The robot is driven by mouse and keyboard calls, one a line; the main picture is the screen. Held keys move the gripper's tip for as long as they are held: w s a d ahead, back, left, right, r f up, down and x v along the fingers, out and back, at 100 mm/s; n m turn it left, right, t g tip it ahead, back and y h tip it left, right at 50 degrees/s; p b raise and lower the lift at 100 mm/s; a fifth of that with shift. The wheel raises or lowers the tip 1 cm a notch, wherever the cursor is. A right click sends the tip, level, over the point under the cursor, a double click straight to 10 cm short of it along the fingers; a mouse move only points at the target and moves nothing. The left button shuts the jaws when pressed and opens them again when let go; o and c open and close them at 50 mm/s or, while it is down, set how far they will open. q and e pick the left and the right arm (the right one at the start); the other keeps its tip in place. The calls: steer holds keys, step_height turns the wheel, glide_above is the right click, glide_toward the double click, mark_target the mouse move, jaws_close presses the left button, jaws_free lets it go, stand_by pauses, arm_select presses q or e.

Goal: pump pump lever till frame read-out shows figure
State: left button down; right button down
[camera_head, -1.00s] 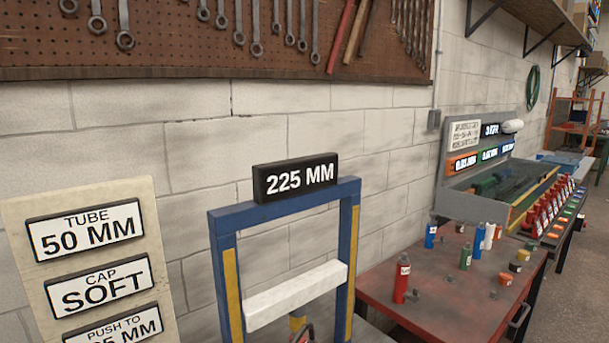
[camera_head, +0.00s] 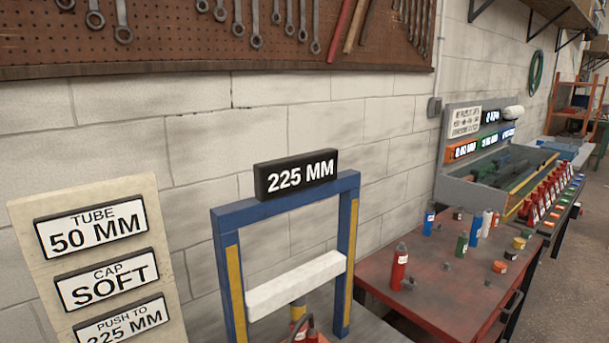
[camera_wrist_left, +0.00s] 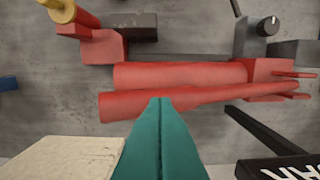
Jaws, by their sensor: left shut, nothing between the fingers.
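The blue press frame (camera_head: 228,265) carries a black read-out (camera_head: 296,174) on its top bar that shows 225 MM. The board (camera_head: 85,260) at left reads TUBE 50 MM, CAP SOFT and PUSH TO 225 MM. A bit of the red pump (camera_head: 312,337) with a dark hose shows at the bottom edge in the head view. In the left wrist view a long tapered red bar (camera_wrist_left: 200,101), seemingly the pump lever, lies beside a thicker red cylinder (camera_wrist_left: 180,75). My left gripper (camera_wrist_left: 160,100) has its teal fingers shut and empty, tips at the bar; contact is unclear. My right gripper is out of view.
A white crossbar (camera_head: 296,284) spans the frame. A red bench (camera_head: 440,290) at right holds several small bottles and caps. Beyond it stands a grey tray (camera_head: 470,185) with signs. In the left wrist view a pale block (camera_wrist_left: 65,158) lies left of the fingers.

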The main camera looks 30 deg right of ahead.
arm_select(q)
steer(key=shift+f, duration=0.1)
stand_by(0.3)
step_height(320, 180, down, 8)
steer(key=b, duration=0.6)
steer(key=shift+f, duration=0.15)
step_height(320, 180, up, 8)
steer(key=p, duration=0.5)
steer(key=shift+r+p, duration=0.2)
steer(key=shift+p, duration=0.15)
steer(key=shift+r+p, duration=1.65)
steer(key=shift+r, duration=0.95)
steer(key=shift+f, duration=0.1)
